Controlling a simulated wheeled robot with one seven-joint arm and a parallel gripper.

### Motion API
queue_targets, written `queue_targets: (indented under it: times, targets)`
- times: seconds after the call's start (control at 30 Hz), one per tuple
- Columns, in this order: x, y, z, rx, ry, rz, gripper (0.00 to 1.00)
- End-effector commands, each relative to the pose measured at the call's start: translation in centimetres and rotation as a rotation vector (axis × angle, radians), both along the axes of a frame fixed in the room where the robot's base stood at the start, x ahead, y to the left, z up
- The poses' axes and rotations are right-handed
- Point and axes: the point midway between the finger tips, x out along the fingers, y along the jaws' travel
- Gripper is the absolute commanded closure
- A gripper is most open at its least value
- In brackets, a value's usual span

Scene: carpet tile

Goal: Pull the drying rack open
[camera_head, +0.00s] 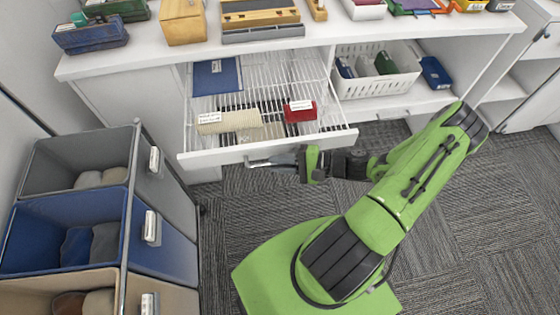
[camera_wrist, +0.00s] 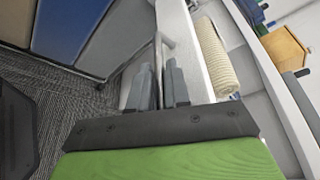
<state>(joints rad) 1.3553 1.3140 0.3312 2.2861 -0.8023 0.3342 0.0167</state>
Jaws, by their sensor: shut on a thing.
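The drying rack (camera_head: 294,75) is a white wire rack with a white front panel, and it stands pulled out from under the white counter. On it lie a blue flat item (camera_head: 217,76), a rolled cream ribbed item (camera_head: 240,120) and a red item (camera_head: 300,110). My gripper (camera_head: 285,160) is at the rack's front, shut on the metal bar handle (camera_head: 258,163). In the wrist view the two grey fingers (camera_wrist: 160,85) close around the handle bar, beside the white front panel (camera_wrist: 185,50). The cream roll shows beyond the panel (camera_wrist: 215,55).
A white basket (camera_head: 375,83) with several items stands on the shelf right of the rack. Grey, blue and tan bins (camera_head: 65,225) stand at the left. The counter top (camera_head: 340,30) holds boxes and trays. Grey carpet (camera_head: 230,215) is clear in front of the rack.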

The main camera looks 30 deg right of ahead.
Motion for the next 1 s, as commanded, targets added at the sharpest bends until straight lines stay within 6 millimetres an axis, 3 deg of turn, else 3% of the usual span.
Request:
queue_targets:
  times: [0.17,0.2,0.3,0.77,1.0]
  targets:
    - [0.0,0.0,-0.1,-0.001,0.002,-0.001,1.00]
    - [0.0,0.0,-0.1,-0.001,0.002,-0.001,0.77]
    - [0.0,0.0,0.0,-0.001,0.001,0.000,0.62]
    - [-0.1,-0.3,0.1,-0.002,0.001,-0.002,0.62]
    - [-3.2,-4.6,1.4,-0.006,0.002,-0.008,0.62]
